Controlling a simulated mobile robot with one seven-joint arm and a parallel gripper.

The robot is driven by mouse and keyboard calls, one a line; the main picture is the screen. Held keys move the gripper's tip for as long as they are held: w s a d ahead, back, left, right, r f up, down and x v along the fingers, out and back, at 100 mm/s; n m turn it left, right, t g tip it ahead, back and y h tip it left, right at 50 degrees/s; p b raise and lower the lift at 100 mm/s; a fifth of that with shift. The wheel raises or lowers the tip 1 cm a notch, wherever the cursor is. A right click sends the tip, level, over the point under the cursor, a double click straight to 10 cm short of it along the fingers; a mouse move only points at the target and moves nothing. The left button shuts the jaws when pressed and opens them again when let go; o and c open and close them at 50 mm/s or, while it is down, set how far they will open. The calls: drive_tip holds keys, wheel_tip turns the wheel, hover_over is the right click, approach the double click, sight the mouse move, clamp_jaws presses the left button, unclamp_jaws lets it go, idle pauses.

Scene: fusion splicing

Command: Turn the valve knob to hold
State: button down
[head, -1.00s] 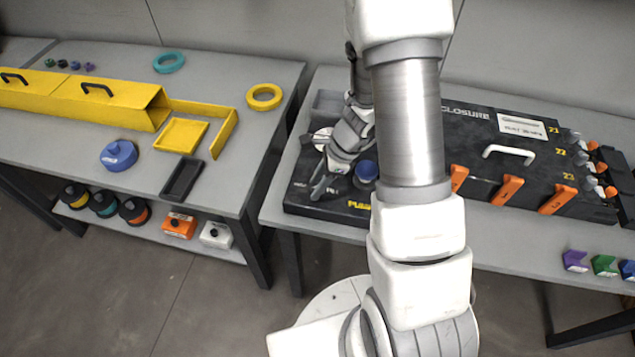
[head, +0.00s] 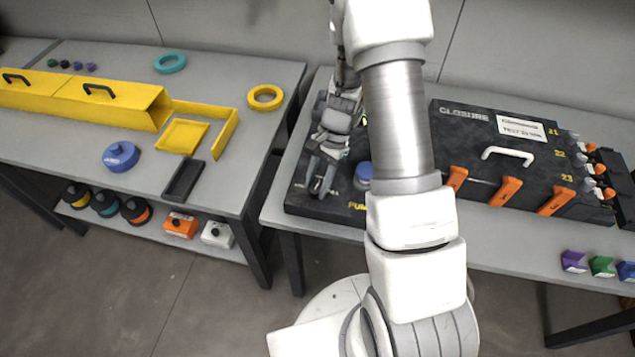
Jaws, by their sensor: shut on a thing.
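My gripper (head: 321,188) is at the left front part of the black pump box (head: 300,207), on the right-hand table. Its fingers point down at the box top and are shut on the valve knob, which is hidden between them. The knob's pointer and most markings around it cannot be read. A round blue cap (head: 363,171) sits on the box just right of the fingers, apart from them. My wrist and forearm cover the back of the box.
A black closure case (head: 465,135) with orange latches (head: 506,191) and a white handle stands to the right. The left table holds yellow trough parts (head: 85,95), a blue lidded item (head: 120,155) and a black tray (head: 183,180). A gap separates the tables.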

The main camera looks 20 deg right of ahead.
drive_tip(key=shift+w+n+g+h, duration=0.1)
drive_tip(key=shift+n+g+h, duration=0.25)
drive_tip(key=shift+n, duration=0.75)
drive_tip(key=shift+c, duration=2.3)
unclamp_jaws()
drive_tip(key=v, duration=1.7)
drive_tip(key=shift+r+p, duration=0.2)
drive_tip(key=shift+p, duration=0.2)
drive_tip(key=shift+a, duration=0.1)
